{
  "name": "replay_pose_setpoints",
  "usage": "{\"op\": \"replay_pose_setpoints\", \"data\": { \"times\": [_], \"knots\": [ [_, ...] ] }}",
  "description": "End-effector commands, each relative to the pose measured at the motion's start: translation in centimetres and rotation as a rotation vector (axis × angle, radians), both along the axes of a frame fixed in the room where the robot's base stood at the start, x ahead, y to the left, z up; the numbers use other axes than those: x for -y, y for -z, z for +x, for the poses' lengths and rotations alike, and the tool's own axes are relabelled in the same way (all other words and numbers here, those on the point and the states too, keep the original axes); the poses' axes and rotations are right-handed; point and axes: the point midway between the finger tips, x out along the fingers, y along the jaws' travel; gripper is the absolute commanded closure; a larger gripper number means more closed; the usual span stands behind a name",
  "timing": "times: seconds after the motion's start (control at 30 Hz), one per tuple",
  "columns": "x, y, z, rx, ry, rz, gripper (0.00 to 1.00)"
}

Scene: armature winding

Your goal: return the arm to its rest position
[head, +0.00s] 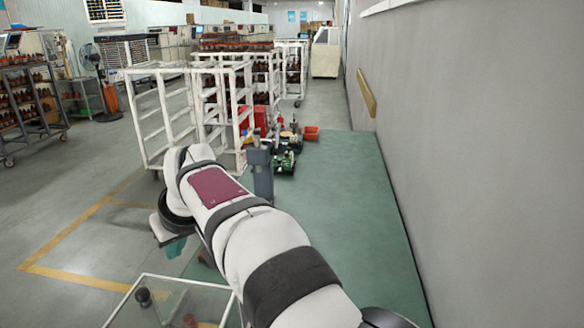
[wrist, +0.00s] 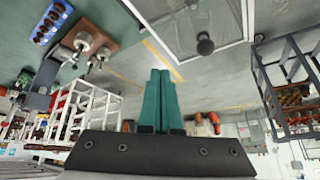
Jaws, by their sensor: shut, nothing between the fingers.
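My gripper (wrist: 161,73) shows in the wrist view as two teal fingers pressed together, with nothing between them. In the head view only a bit of teal finger (head: 175,248) shows below the dark wrist ring, left of my arm. My white arm reaches up and left from the bottom of the head view, and the gripper hangs in free air above the floor. It touches nothing that I can see.
A clear-topped table (head: 190,281) with a dark knob (head: 143,297) stands close below the arm. White rack carts (head: 160,117) stand ahead. A blue tray (wrist: 52,22) and a brown block (wrist: 92,38) show in the wrist view. A grey wall (head: 490,150) bounds the right.

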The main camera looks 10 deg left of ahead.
Motion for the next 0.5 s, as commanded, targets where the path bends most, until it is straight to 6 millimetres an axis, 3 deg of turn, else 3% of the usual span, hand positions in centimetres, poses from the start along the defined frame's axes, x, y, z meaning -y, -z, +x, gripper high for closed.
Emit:
{"op": "replay_pose_setpoints", "data": {
  "times": [0.03, 0.07, 0.1, 0.17, 0.2, 0.3, 0.4, 0.5],
  "knots": [
    [4.3, -0.2, -0.2, -0.048, 0.101, -0.011, 1.0],
    [7.3, 0.0, -0.8, -0.09, 0.178, -0.019, 1.0],
    [11.5, 0.3, -2.0, -0.151, 0.292, -0.029, 1.0],
    [17.4, 1.3, -4.7, -0.244, 0.467, -0.042, 1.0],
    [20.9, 2.1, -7.1, -0.307, 0.585, -0.048, 1.0],
    [27.7, 4.8, -13.8, -0.454, 0.868, -0.058, 1.0],
    [31.5, 7.5, -20.0, -0.573, 1.096, -0.06, 1.0],
    [33.0, 9.6, -24.1, -0.65, 1.241, -0.061, 1.0]
  ]
}}
